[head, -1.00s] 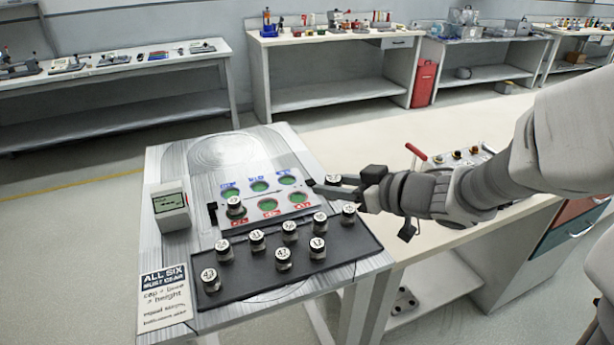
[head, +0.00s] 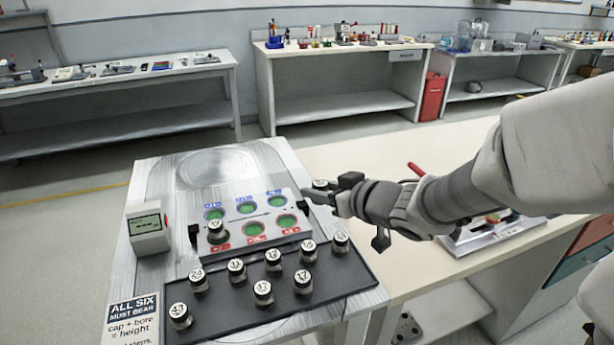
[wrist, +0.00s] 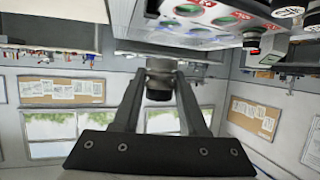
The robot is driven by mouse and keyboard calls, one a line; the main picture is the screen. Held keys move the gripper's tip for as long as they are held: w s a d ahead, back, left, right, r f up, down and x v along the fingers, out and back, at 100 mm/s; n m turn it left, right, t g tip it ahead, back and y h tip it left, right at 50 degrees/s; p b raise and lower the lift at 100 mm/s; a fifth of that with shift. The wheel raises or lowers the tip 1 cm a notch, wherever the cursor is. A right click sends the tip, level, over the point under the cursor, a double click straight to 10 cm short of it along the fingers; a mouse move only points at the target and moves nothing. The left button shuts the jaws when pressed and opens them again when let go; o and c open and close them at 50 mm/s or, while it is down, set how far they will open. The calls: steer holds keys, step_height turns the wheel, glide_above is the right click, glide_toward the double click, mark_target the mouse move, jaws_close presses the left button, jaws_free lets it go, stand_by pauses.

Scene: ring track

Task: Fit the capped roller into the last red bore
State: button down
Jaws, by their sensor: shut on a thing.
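My gripper (head: 328,193) is shut on a capped roller (head: 320,184), held up just right of the bore block (head: 235,238). In the wrist view the roller (wrist: 160,78) sits between both fingers, apart from the block (wrist: 200,37). The block has a back row of blue-labelled bores and a front row of red-labelled bores. A capped roller (head: 216,230) stands in the left red bore. The middle red bore (head: 255,229) and right red bore (head: 286,221) show green and empty. The held roller's cap marking is too small to read.
A black tray (head: 215,318) in front of the block holds several upright capped rollers. A grey display box (head: 148,230) stands left of the block, and a sign (head: 132,318) at the front left. A bench with a red-handled fixture (head: 485,232) lies right, under my arm.

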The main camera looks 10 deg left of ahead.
steer(key=b, duration=0.4)
glide_above(287, 224)
step_height(287, 224, down, 5)
steer(key=shift+r, duration=0.1)
steer(key=shift+f+b, duration=1)
steer(key=shift+f, duration=0.9)
steer(key=shift+f, duration=0.1)
steer(key=shift+f, duration=0.2)
steer(key=shift+c, duration=2.2)
jaws_free()
steer(key=shift+r, duration=0.1)
steer(key=shift+r, duration=0.1)
